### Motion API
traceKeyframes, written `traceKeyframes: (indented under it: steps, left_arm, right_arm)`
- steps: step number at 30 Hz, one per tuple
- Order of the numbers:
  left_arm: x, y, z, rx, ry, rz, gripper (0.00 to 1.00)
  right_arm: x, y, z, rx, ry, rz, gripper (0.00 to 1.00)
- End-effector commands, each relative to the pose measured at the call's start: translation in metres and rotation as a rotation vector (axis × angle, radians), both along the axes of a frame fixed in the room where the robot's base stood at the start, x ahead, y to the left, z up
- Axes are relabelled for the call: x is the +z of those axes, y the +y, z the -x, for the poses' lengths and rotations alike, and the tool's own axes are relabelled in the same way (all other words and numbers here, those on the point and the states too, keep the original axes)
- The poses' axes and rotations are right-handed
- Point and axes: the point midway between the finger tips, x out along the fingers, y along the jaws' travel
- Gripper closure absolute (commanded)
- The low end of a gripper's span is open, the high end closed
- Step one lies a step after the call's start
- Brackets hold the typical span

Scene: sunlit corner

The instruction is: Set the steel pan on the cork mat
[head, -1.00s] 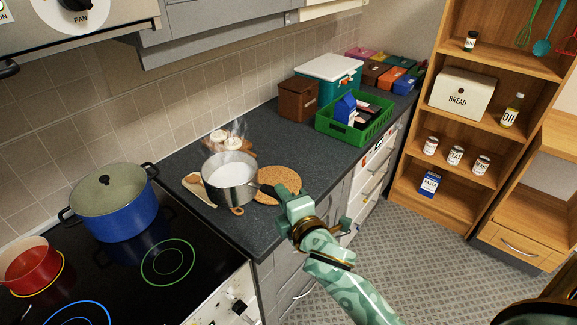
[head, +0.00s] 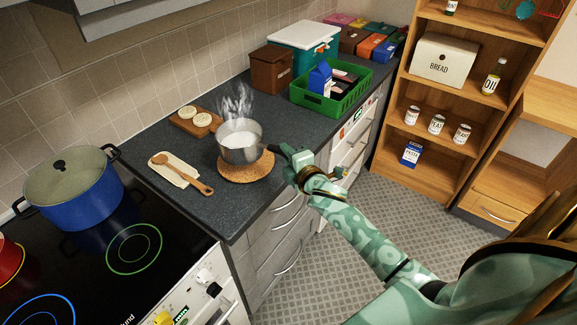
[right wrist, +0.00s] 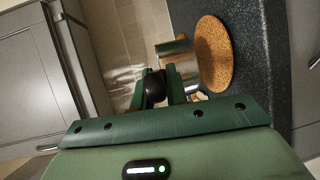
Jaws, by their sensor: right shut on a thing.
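The steel pan (head: 240,153) holds white liquid and steams. It is upright over the round cork mat (head: 245,175), whose front part shows below it. In the right wrist view the pan (right wrist: 180,65) overlaps the edge of the mat (right wrist: 216,55). I cannot tell whether the pan's base touches the mat or is slightly above it. My right gripper (head: 284,153) is shut on the pan's black handle, to the right of the pan; the dark handle end also shows between the fingers (right wrist: 158,88) in the right wrist view. My left gripper is not in view.
A wooden spoon (head: 185,176) on a pale rest lies left of the mat. A board (head: 183,125) with round pieces is behind. A green crate (head: 335,105) stands further right. A blue pot (head: 85,190) stands on the stove. Counter between mat and crate is clear.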

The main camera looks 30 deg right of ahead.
Motion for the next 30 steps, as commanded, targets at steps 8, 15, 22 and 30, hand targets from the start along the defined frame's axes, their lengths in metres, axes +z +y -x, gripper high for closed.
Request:
traceKeyframes:
  steps: [8, 15, 22, 30]
  left_arm:
    - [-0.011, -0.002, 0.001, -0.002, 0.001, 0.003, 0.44]
    - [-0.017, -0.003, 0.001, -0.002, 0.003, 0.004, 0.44]
    - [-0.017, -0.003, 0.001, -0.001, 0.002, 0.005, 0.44]
    - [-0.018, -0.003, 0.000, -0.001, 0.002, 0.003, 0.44]
  right_arm:
    - [-0.025, -0.012, -0.010, -0.001, -0.004, -0.005, 1.00]
    - [-0.045, -0.012, -0.010, 0.002, -0.008, -0.003, 1.00]
    - [-0.045, -0.011, -0.010, 0.002, -0.007, -0.002, 1.00]
    - [-0.050, -0.011, -0.009, 0.000, -0.001, 0.001, 0.64]
